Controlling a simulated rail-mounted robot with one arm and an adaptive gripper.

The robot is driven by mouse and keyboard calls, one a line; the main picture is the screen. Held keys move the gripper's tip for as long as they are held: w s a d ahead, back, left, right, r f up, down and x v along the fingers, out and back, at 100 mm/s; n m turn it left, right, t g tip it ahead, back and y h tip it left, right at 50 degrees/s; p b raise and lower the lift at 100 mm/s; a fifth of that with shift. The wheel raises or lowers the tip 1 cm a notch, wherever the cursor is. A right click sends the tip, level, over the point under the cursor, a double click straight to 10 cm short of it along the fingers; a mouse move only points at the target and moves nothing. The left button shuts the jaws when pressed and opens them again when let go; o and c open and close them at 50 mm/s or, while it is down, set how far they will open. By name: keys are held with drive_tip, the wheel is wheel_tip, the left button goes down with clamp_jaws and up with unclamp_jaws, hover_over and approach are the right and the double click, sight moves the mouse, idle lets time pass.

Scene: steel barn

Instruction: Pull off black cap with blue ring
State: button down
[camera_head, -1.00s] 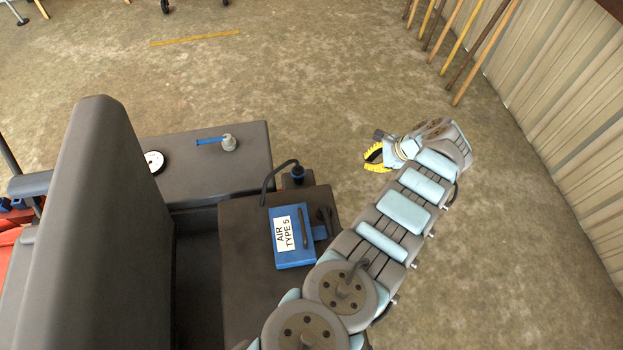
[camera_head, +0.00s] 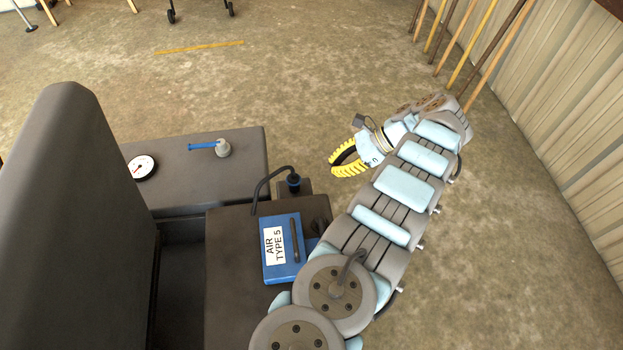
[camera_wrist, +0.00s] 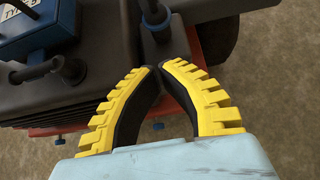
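The black cap with the blue ring (camera_head: 293,181) stands upright on a small dark block beside the dark machine, with a black hose attached. In the wrist view the cap (camera_wrist: 155,20) is near the top, ahead of the fingertips, and its top is cut by the frame edge. My gripper (camera_head: 333,163) is right of the cap in the head view and apart from it. In the wrist view my gripper (camera_wrist: 158,66) has its two yellow-ribbed, black-lined fingers bowed outward, with the tips almost meeting. Nothing is held between them.
A blue box labelled "AIR TYPE 5" (camera_head: 270,262) with a dark handle lies left of the arm. A tall dark panel (camera_head: 75,220) rises at left. The floor right of the machine is open.

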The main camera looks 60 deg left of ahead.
drive_tip(key=shift+s, duration=0.1)
drive_tip(key=p, duration=0.5)
hover_over(307, 190)
drive_tip(key=w, duration=0.2)
wheel_tip(307, 190, down, 4)
drive_tip(key=shift+s+f, duration=1)
drive_tip(key=shift+f, duration=0.1)
